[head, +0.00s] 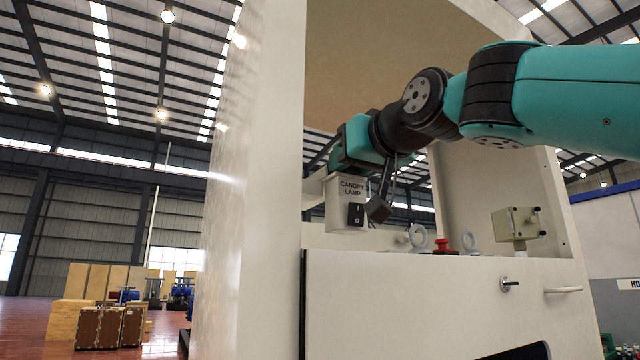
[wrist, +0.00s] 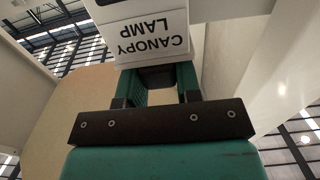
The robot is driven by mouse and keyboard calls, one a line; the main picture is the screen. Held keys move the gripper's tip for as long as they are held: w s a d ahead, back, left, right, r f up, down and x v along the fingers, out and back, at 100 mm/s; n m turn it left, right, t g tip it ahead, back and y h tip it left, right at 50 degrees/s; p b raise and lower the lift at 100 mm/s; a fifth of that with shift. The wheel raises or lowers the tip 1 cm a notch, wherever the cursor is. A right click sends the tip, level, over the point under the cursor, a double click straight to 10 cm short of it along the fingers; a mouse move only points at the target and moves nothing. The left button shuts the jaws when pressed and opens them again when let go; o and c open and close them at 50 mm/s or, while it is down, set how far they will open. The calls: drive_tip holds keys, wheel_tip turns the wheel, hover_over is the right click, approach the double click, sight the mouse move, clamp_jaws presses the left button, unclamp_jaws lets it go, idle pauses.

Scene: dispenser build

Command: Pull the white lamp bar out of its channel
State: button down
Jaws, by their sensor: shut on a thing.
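A white switch box (head: 349,205) labelled CANOPY LAMP, with a black rocker switch, hangs under the canopy of the white cabinet. My gripper (head: 343,150) is right above and behind it, close under the canopy. In the wrist view the box (wrist: 150,42) covers the tips of my gripper's teal fingers (wrist: 160,80). The fingers are shut on the white lamp bar, which is mostly hidden behind the box. A short pale length (head: 314,188) shows left of the box; I cannot tell whether it is the bar or its channel. The channel is not clearly visible.
The cabinet's tall left wall (head: 270,150) stands close to the gripper. Below are a front panel (head: 400,300), a red button (head: 441,243), pale rings (head: 418,237) and a small beige box (head: 515,224). Open room lies between canopy and panel.

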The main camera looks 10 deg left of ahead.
drive_tip(key=shift+r, duration=0.35)
idle(0.5)
drive_tip(key=shift+s+d, duration=0.1)
drive_tip(key=shift+s, duration=0.05)
